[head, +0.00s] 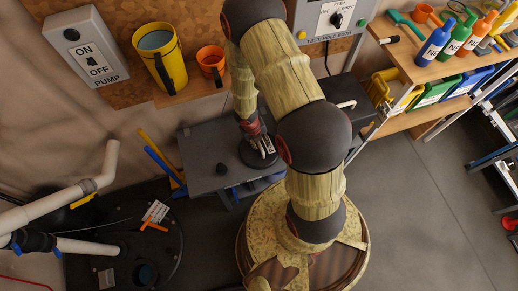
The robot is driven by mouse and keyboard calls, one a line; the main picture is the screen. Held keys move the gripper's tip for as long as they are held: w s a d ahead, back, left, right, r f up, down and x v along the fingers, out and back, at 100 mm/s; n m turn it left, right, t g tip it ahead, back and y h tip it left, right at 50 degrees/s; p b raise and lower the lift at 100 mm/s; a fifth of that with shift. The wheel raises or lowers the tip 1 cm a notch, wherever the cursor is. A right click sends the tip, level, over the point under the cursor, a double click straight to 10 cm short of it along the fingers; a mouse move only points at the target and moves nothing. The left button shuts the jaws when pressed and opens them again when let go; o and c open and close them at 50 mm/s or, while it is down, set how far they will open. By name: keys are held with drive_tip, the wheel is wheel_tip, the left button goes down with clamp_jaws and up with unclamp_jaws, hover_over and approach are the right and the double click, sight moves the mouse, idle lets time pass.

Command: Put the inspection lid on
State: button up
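A dark round disc (252,160), which looks like the inspection lid, lies on the dark grey bench top. A small white label shows on or just above it; its text is too small to read. My gripper (262,145) points down at the disc, over its middle. The fingers are small and partly merged with the disc, so I cannot tell whether they touch or hold it. A large black round cover (100,215) sits on the floor at lower left. It carries a white tag, an orange handle (152,226) and a dark bluish round spot (147,273), perhaps an opening.
The grey bench (205,160) has a small black knob. Blue and yellow bars (160,160) lean at its left end. White pipes (70,195) cross the cover. A yellow jug (160,58) and orange cup (211,62) stand on a shelf. Bottles (435,42) stand right.

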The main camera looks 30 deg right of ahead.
sight(260, 145)
drive_tip(key=f+b, duration=0.2)
drive_tip(key=f, duration=0.1)
drive_tip(key=w+f+b, duration=0.1)
drive_tip(key=f, duration=0.1)
drive_tip(key=shift+d+f, duration=0.2)
drive_tip(key=shift+d, duration=0.15)
drive_tip(key=shift+r, duration=0.1)
drive_tip(key=c, duration=0.3)
drive_tip(key=c, duration=0.4)
clamp_jaws()
